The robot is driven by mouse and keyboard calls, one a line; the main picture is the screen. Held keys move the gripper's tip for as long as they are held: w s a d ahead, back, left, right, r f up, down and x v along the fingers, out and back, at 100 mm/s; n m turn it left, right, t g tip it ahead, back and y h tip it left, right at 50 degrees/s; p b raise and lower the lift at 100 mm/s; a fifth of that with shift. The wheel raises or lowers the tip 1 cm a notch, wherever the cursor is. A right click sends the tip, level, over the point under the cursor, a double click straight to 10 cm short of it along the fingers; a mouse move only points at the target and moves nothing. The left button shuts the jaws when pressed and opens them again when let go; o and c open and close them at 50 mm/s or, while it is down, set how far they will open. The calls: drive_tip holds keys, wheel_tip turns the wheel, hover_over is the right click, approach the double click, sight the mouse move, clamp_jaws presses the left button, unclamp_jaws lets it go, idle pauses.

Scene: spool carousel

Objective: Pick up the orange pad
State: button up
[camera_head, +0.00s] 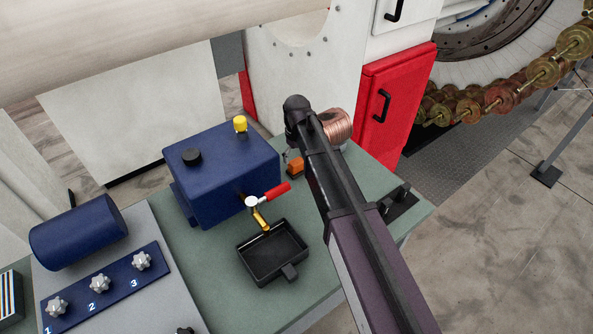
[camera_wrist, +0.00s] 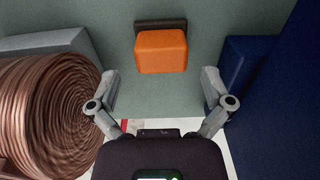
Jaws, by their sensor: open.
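The orange pad (camera_wrist: 161,52) is a small rounded block at the top middle of the wrist view, in front of a dark brown strip on the green bench top. In the head view the orange pad (camera_head: 295,167) is small and partly hidden beside my arm. My gripper (camera_wrist: 158,93) is open, with its two grey fingers apart. The pad appears between and beyond the fingertips, and nothing is between them. In the head view the fingers are mostly hidden behind my arm.
A copper wire spool (camera_wrist: 45,110) lies close on the left of my gripper, and a blue box (camera_wrist: 285,85) stands close on the right. In the head view, a black tray (camera_head: 272,252) sits below a red-handled tap (camera_head: 270,195). A red cabinet (camera_head: 398,100) stands behind the bench.

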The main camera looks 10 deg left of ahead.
sight(296, 161)
drive_tip(key=shift+f+b, duration=1.3)
drive_tip(key=shift+f, duration=0.3)
drive_tip(key=c, duration=1)
